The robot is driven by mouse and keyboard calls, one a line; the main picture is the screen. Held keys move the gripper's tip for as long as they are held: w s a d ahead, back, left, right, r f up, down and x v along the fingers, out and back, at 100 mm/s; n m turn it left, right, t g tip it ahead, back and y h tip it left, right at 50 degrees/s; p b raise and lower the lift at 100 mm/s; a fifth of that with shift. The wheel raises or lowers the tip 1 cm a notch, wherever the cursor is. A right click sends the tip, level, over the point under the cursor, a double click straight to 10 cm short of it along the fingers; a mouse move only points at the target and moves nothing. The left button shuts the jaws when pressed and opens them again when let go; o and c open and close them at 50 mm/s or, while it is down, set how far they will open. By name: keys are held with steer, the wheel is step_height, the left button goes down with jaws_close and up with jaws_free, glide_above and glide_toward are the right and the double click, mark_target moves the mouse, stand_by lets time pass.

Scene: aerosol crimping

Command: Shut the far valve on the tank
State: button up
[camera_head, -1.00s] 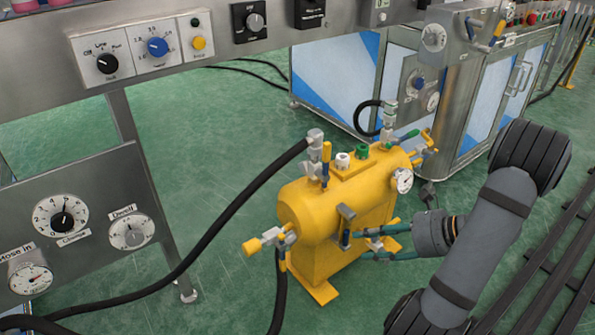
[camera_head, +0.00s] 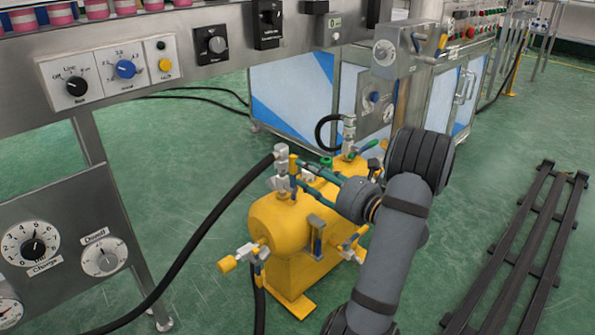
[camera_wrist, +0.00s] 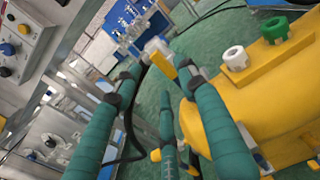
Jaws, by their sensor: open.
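The yellow tank (camera_head: 285,225) stands on the green floor. At its top left is a metal valve (camera_head: 281,160) with a yellow handle and a black hose; in the wrist view this valve (camera_wrist: 155,48) shows beyond my fingers. A valve with a yellow knob (camera_head: 228,264) sticks out at the near left end. My gripper (camera_head: 297,172) is open, its teal fingers around or just beside the top-left valve; contact cannot be told. The fingers (camera_wrist: 158,75) spread widely in the wrist view.
A control panel (camera_head: 125,75) stands to the left, and a steel cabinet (camera_head: 295,95) behind the tank. The black hose (camera_head: 205,235) runs from the top-left valve to the lower left. Dark rails (camera_head: 520,250) lie at right; floor between is clear.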

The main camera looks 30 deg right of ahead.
mark_target(294, 165)
steer(key=shift+b+x, duration=0.35)
steer(key=shift+x, duration=1.8)
steer(key=shift+c, duration=0.2)
jaws_close()
